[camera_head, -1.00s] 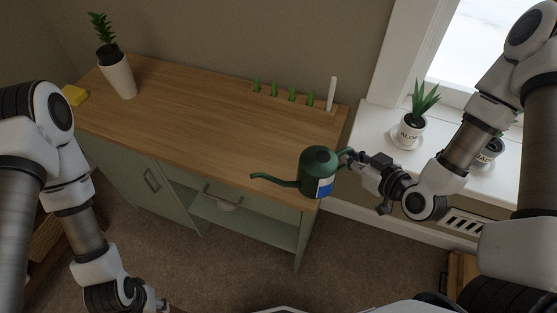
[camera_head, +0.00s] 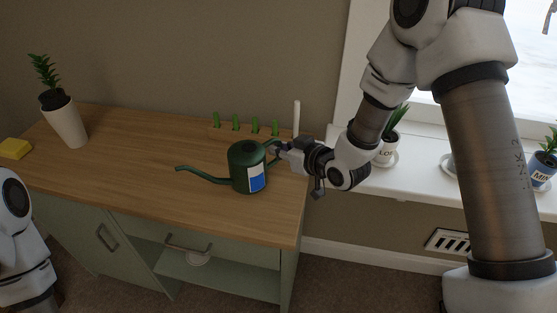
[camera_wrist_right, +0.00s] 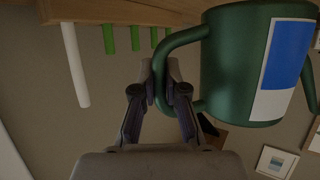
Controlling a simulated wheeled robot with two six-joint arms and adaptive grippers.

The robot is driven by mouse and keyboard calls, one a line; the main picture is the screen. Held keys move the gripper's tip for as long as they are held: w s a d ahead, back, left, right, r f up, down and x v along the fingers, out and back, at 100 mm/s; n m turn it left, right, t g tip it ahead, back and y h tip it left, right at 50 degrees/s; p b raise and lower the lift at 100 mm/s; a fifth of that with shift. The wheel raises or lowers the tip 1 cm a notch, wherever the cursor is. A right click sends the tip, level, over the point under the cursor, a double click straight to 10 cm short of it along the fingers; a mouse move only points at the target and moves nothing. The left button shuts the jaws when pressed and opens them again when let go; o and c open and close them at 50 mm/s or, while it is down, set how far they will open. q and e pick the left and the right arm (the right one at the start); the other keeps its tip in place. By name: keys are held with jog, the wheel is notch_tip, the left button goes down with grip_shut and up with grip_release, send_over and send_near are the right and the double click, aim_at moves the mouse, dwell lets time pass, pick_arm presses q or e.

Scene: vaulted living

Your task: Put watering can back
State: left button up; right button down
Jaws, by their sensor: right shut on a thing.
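The watering can (camera_head: 243,179) is dark green with a long spout to the left and a blue-and-white label. It is upright over the right part of the wooden cabinet top (camera_head: 150,158). I cannot tell whether its base touches the wood. My right gripper (camera_head: 276,149) is shut on the can's handle, at the can's right side. The right wrist view, turned upside down, shows the can (camera_wrist_right: 228,70) and the gripper's fingers (camera_wrist_right: 162,92) around its handle. My left arm shows at the left edge, but its gripper is out of view.
Several green markers (camera_head: 236,122) and a white stick (camera_head: 296,117) stand along the back right of the top. A potted plant (camera_head: 64,122) and a yellow block (camera_head: 14,149) are at the left. Potted plants stand on the windowsill (camera_head: 400,178). The middle of the top is clear.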

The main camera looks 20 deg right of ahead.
notch_tip(320, 180, down, 4)
jog(key=shift+r, duration=0.25)
jog(key=shift+w, duration=0.15)
jog(key=c, duration=1.6)
grip_release()
jog(key=shift+f, duration=0.15)
jog(key=shift+c, duration=0.2)
jog(key=o, duration=0.4)
jog(key=shift+o, duration=0.2)
